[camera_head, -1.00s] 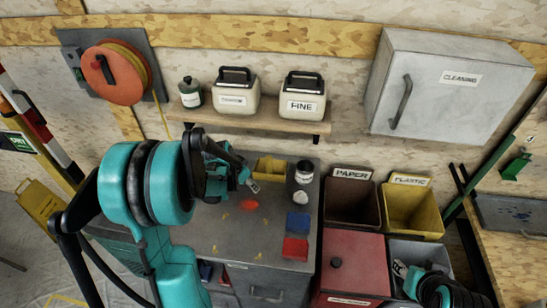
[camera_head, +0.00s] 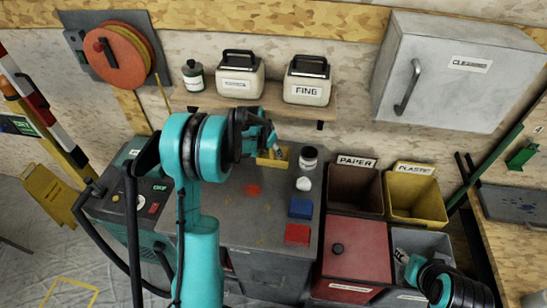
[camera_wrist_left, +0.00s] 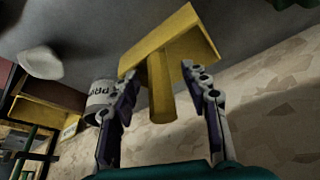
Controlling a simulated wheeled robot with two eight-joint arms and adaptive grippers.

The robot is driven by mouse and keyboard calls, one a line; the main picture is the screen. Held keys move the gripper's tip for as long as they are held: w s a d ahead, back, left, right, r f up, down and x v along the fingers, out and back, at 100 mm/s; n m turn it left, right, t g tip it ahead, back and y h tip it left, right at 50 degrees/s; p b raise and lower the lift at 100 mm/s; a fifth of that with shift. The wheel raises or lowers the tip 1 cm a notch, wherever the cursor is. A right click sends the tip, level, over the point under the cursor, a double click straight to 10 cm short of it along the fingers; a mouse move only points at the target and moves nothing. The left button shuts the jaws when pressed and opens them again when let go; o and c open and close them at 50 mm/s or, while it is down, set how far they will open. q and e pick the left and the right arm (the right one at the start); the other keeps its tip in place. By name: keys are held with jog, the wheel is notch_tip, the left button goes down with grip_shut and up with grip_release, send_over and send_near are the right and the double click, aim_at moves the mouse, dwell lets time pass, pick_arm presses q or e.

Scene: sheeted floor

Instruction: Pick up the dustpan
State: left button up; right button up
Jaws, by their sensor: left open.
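The yellow dustpan (camera_head: 268,161) lies at the back of the grey worktop, partly hidden behind my left gripper in the head view. In the left wrist view the dustpan (camera_wrist_left: 185,45) shows its flat pan, with its handle pointing down toward me between the fingers. My left gripper (camera_head: 277,146) is open just above the dustpan. In the left wrist view its fingers (camera_wrist_left: 160,95) stand on either side of the handle, apart from it, with nothing held. My right gripper (camera_head: 402,257) is small and dark over the grey bin, and its jaws are unclear.
A labelled jar (camera_head: 308,158), a white lump (camera_head: 303,184), a blue block (camera_head: 300,208) and a red block (camera_head: 297,233) lie right of the dustpan. A shelf (camera_head: 322,104) with containers is behind. Paper (camera_head: 355,163) and plastic (camera_head: 414,169) bins stand at right.

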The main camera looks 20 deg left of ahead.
pick_arm(q)
jog(key=shift+w+f, duration=0.2)
jog(key=shift+f, duration=0.4)
grip_shut()
jog(key=shift+r, duration=0.15)
